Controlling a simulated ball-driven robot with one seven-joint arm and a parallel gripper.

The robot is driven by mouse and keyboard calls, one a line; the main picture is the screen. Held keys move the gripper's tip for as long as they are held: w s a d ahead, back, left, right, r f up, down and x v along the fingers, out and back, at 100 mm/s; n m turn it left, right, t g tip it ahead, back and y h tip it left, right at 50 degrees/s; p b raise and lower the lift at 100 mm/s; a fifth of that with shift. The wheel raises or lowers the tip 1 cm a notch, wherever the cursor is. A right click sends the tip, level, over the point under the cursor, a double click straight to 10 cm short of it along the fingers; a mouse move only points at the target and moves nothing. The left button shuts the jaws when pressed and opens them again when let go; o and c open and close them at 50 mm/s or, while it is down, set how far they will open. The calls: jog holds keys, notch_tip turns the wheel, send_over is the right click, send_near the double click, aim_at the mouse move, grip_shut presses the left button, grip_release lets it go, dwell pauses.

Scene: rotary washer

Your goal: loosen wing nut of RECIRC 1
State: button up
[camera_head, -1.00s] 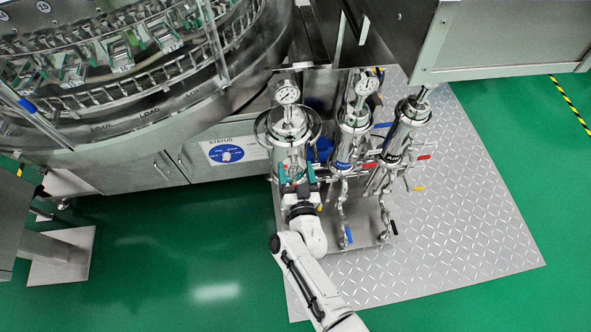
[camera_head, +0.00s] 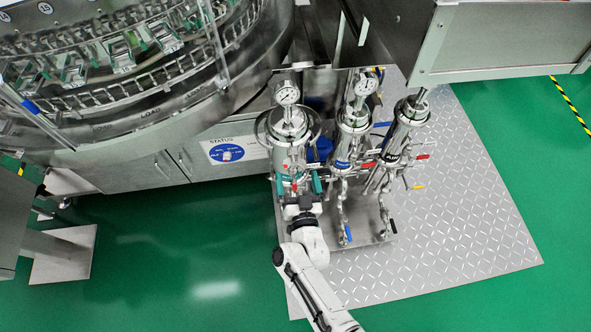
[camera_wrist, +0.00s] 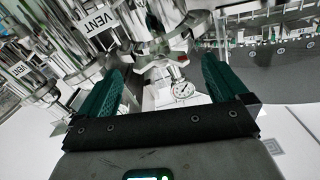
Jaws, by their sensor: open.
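Three steel filter housings stand on the skid: the left one (camera_head: 291,158), the middle one (camera_head: 352,121) and the right one (camera_head: 408,115). I cannot read which is RECIRC 1. My gripper (camera_head: 298,183) is open just in front of the lower part of the left housing, with its teal fingers spread. In the wrist view, my gripper (camera_wrist: 163,78) has a shiny clamp-like metal fitting (camera_wrist: 160,56) with a red spot beyond and between the fingertips. Nothing is gripped. I cannot clearly make out the wing nut.
A pressure gauge (camera_head: 287,95) tops the left housing, and another gauge (camera_head: 365,86) the middle one. Valve pipes with coloured handles crowd the right of my gripper. The large rotary washer (camera_head: 120,110) fills the upper left. Green floor (camera_head: 170,255) is clear at lower left.

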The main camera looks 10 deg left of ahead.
jog(key=p+v, duration=0.1)
jog(key=v, duration=0.6)
jog(key=shift+s, duration=0.4)
jog(key=s+d+r+g+h, duration=0.1)
jog(key=s+d+r+g, duration=0.2)
jog(key=d, duration=0.7)
jog(key=s+d+r+g+h, duration=0.2)
jog(key=s+d+r+g, duration=0.2)
jog(key=s+d+g, duration=0.4)
jog(key=s+d+r+m+g+h, duration=0.1)
jog(key=s+d+r+g, duration=0.3)
jog(key=s+d, duration=0.7)
jog(key=shift+d+g+h, duration=0.3)
jog(key=shift+g+h, duration=0.3)
jog(key=shift+g, duration=0.1)
jog(key=shift+r, duration=0.1)
